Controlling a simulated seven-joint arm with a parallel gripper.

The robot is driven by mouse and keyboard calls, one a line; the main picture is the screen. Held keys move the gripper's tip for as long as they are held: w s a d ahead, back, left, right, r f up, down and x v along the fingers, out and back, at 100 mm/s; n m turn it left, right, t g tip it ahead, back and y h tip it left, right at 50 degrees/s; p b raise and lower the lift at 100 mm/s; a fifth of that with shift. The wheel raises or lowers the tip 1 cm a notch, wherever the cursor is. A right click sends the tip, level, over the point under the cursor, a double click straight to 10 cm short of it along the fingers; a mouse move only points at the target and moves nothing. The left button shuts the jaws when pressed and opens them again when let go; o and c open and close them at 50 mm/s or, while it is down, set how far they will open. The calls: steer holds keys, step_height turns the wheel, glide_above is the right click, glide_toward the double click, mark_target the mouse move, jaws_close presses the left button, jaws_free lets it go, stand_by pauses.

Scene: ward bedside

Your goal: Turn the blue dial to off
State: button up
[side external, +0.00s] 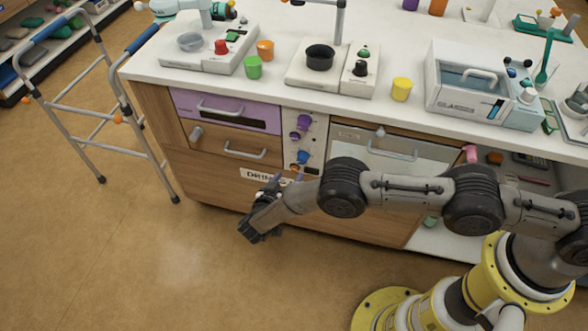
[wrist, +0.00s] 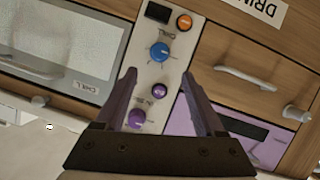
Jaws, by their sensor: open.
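The blue dial (wrist: 159,52) is on the pale control strip between the cabinet fronts. In the wrist view it lies just beyond the gap between my fingertips, roughly centred. It also shows in the side external view (side external: 302,157), low on the strip. Its pointer setting is too small to read. My gripper (wrist: 158,76) is open and empty, its two dark purple fingers spread apart and aimed at the strip. In the side external view my gripper (side external: 288,178) is low in front of the cabinet, below the dial. I see no contact with the dial.
A small purple knob (wrist: 159,90) and a larger purple dial (wrist: 137,117) sit near the blue dial. An orange button (wrist: 184,22) and a dark display (wrist: 157,12) are on its other side. Drawer handles (wrist: 248,76) stick out beside the strip. The floor in front is clear.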

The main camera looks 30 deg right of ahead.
steer(key=shift+v, duration=1.5)
